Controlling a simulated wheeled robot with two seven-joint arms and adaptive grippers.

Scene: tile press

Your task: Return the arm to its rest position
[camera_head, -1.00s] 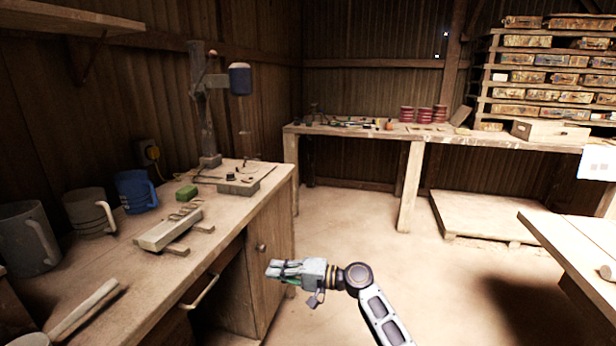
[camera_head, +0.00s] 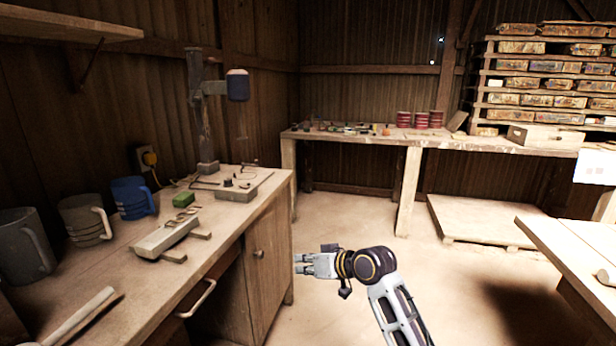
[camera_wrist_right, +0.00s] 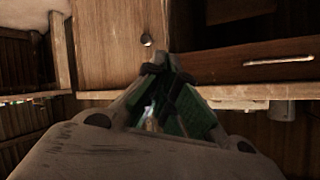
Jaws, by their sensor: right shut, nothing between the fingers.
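My right gripper (camera_head: 304,264) is in front of the left workbench's cabinet, over the open floor in the head view. Its fingers point left toward the cabinet and are shut with nothing between them. In the right wrist view the gripper (camera_wrist_right: 158,75) shows its fingers converging, with green inner pads. Behind them are the wooden cabinet door with its round knob (camera_wrist_right: 146,40) and a drawer handle (camera_wrist_right: 279,61). My left gripper is not in view.
The left workbench (camera_head: 225,235) holds mugs, a green block (camera_head: 183,199), a metal bar piece (camera_head: 165,238) and a drill-press-like stand (camera_head: 206,120). A back bench (camera_head: 480,142) carries red tins. A table corner (camera_head: 565,245) stands at right.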

